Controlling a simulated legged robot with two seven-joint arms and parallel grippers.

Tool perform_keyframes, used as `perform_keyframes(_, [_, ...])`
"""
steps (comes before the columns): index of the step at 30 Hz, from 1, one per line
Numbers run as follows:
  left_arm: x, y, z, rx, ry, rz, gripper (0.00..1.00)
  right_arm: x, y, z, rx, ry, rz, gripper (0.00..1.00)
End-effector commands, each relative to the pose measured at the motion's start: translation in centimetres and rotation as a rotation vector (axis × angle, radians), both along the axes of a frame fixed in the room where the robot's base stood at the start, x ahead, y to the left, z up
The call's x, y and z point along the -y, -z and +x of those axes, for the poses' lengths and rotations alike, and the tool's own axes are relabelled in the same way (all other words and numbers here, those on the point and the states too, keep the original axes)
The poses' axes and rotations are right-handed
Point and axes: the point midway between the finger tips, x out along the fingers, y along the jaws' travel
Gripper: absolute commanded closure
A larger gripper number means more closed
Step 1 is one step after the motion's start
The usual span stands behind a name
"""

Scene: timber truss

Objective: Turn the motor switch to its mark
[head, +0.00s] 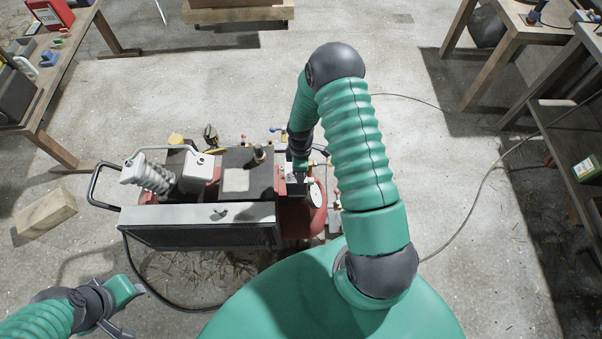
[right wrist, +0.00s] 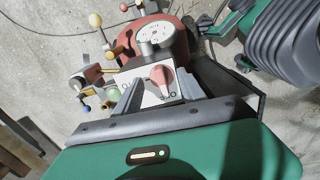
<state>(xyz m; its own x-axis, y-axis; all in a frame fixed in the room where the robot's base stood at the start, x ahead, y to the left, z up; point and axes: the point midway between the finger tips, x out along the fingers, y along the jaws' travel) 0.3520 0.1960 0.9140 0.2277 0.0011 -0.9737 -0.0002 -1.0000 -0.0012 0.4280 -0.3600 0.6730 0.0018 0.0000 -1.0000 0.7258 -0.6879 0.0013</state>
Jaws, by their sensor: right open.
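The motor switch is a red knob (right wrist: 160,76) on a pale plate (right wrist: 150,97), seen in the right wrist view. My right gripper (right wrist: 160,84) is open, with one finger on each side of the knob; I cannot tell whether either finger touches it. Small dark marks show on the plate, too small to read. In the head view my right gripper (head: 298,172) is over the right end of the compressor (head: 203,214) and hides the knob. My left gripper (head: 127,309) is open and empty above the floor at lower left.
A round gauge (right wrist: 155,31) on the red tank stands just beyond the switch. Several valves and coloured knobs (right wrist: 95,75) cluster beside it. A timber block (head: 46,213) lies on the floor at left. Workbenches stand at both sides, and a cable (head: 462,222) crosses the open floor.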

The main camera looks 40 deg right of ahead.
Motion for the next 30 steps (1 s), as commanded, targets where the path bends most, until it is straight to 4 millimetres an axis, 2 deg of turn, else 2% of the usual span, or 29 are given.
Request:
perform_keyframes(5, [0.0,-0.4,0.0,0.0,0.0,0.0,0.64,0.0,-0.4,0.0,-0.001,0.001,0.0,0.52])
perform_keyframes(22, [0.0,-5.4,0.0,0.0,0.0,0.0,0.64,0.0,-6.0,-0.1,-0.002,0.002,0.001,0.52])
perform_keyframes(30, [0.0,-5.4,0.0,0.0,0.0,0.0,0.64,0.0,-6.0,-0.1,-0.003,0.002,0.001,0.52])
